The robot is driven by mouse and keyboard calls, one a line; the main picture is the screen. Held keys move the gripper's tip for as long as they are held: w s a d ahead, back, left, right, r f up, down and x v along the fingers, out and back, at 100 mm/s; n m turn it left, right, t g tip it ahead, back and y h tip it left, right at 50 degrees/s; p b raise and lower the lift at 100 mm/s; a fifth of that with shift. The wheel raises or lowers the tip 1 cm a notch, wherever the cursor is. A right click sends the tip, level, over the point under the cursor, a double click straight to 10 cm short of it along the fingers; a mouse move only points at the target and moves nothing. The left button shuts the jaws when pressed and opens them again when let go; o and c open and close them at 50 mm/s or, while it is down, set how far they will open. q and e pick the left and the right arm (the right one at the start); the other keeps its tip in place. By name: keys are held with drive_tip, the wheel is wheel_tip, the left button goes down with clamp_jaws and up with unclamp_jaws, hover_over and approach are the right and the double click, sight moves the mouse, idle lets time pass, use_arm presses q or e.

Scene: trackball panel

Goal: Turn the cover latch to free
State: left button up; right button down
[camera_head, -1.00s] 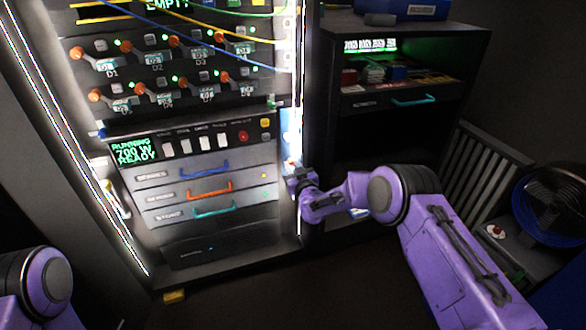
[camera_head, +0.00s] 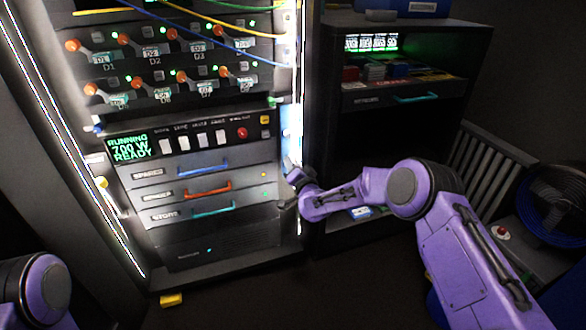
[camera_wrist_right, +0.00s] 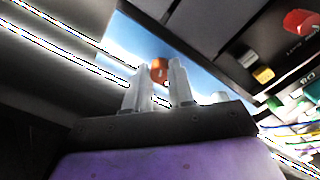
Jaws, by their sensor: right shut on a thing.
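My right gripper (camera_head: 291,172) reaches the narrow light blue panel (camera_head: 290,124) at the right edge of the bright rack. In the right wrist view, its two pale fingers (camera_wrist_right: 160,88) stand on either side of an orange-brown round knob (camera_wrist_right: 160,70), which I take to be the cover latch. The fingers are shut on it, and they hide its lower part. The latch's turn angle cannot be read. In the head view the gripper hides the latch. Of my left arm only a purple link shows at the bottom left; its gripper is out of view.
The rack has rows of orange-knobbed levers (camera_head: 125,40) and hanging blue and yellow cables. Below are a control strip with a green display (camera_head: 129,147) and drawers with coloured handles (camera_head: 207,190). A dark shelf cabinet (camera_head: 400,125) stands to the right. A red button (camera_wrist_right: 299,22) lies near my right gripper.

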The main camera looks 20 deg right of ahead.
drive_tip(key=m+b, duration=0.2)
drive_tip(key=m, duration=0.3)
drive_tip(key=shift+f+m, duration=0.1)
drive_tip(key=shift+m, duration=0.3)
idle(0.4)
drive_tip(key=c, duration=1)
unclamp_jaws()
drive_tip(key=shift+o, duration=0.2)
drive_tip(key=shift+s, duration=0.1)
drive_tip(key=s+p, duration=0.2)
drive_tip(key=s, duration=0.8)
drive_tip(key=shift+s+d, duration=0.15)
drive_tip(key=shift+s, duration=0.05)
